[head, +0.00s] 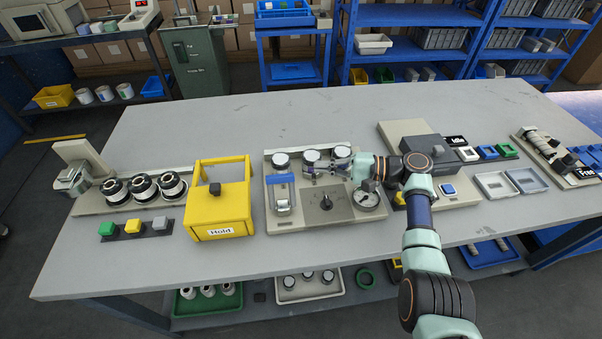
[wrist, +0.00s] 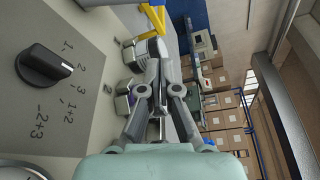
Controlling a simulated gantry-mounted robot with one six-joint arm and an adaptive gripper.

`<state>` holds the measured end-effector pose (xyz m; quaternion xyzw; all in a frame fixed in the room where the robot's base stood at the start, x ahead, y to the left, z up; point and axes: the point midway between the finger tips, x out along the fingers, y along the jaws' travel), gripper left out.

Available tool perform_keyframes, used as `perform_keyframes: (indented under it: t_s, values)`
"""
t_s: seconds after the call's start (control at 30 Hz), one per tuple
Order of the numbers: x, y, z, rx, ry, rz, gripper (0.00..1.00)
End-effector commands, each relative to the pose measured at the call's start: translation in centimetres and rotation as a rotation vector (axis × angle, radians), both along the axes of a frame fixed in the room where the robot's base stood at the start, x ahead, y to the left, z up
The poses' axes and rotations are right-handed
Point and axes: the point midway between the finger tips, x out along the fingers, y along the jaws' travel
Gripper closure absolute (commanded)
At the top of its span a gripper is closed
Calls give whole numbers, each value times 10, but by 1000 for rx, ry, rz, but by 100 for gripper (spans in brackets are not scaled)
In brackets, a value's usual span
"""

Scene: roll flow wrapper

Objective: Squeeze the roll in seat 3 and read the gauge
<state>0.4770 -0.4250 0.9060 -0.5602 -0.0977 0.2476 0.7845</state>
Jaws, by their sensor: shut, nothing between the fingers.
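The test fixture (head: 325,215) carries three short rolls with pale tops along its back: a left roll (head: 281,160), a middle roll (head: 311,156) and a right roll (head: 342,152). My gripper (head: 308,170) is shut and empty, lying level and pointing left, just in front of the middle and right rolls. In the wrist view its fingers (wrist: 156,62) are together, and partly cover the rolls. I cannot tell whether they touch a roll.
A black selector knob (wrist: 45,66) marked 1, 2, 3, 1+2 and 2+3 stands on the fixture. A blue-handled clamp (head: 281,182) is at its left. A yellow "Hold" frame (head: 218,200) stands further left, and a grey machine marked "Idle" (head: 425,150) right. The table's back is clear.

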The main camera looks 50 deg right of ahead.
Motion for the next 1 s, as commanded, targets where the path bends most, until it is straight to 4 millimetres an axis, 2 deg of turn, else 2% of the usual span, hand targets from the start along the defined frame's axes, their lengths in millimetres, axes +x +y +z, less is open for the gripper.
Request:
perform_keyframes:
  t_s: [0.1, 0.3, 0.6, 1.0]
  values:
    - [23, 15, -8, -1, 0, 4, 100]
    - [57, 36, -11, 0, -1, 2, 100]
    - [32, 54, 3, -1, 0, 0, 100]
    - [28, 57, 6, 1, 0, 0, 100]
